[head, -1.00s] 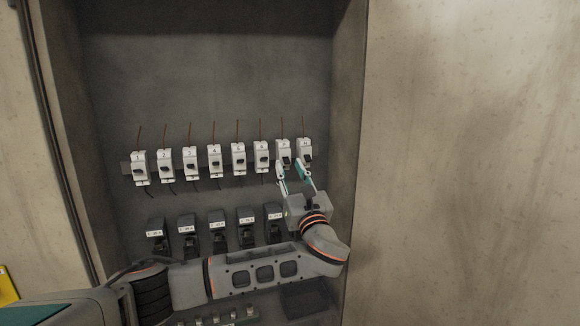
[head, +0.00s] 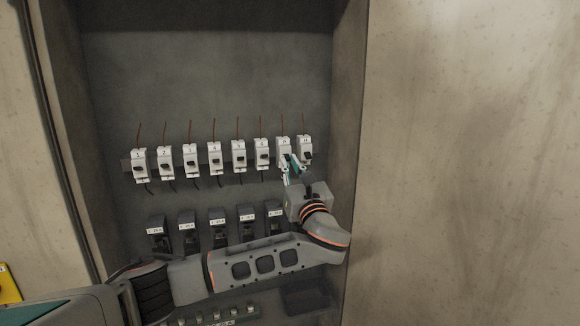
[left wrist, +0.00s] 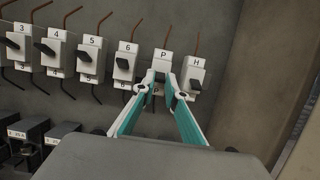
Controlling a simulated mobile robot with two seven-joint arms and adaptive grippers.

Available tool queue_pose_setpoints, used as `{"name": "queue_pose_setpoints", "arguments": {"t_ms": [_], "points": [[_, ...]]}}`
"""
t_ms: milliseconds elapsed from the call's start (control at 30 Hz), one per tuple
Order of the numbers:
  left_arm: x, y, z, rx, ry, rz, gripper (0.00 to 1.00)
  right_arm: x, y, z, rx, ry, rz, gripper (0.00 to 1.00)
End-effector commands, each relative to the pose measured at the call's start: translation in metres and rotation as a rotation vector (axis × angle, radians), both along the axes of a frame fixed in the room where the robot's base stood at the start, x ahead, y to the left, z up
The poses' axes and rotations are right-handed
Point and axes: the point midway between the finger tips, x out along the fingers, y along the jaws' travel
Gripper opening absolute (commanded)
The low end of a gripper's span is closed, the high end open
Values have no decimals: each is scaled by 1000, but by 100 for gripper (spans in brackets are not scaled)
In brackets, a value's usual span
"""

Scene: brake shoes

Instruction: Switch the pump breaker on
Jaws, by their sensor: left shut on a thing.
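The pump breaker (head: 284,143), a white module marked P, is second from the right in the upper row of the cabinet. It also shows in the left wrist view (left wrist: 163,57). My left gripper (head: 291,160) reaches up to its lower front with the fingers drawn together. In the left wrist view the fingertips (left wrist: 162,79) meet over the breaker's lever, shut on it. They mostly hide the lever, so its position cannot be told. My right gripper is not in view.
The breaker marked H (left wrist: 193,73) stands close on the right, its dark lever showing. Breaker 6 (left wrist: 125,63) stands on the left, with several more in the row. Dark labelled units (head: 187,232) sit below. The cabinet's right side wall (head: 347,120) is near.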

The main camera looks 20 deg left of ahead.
Motion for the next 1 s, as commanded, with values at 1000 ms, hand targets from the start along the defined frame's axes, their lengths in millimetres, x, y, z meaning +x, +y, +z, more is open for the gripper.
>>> {"name": "queue_pose_setpoints", "arguments": {"t_ms": [1000], "points": [[2, -1, 33, -456, 675, -5, 0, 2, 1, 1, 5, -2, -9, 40]]}}
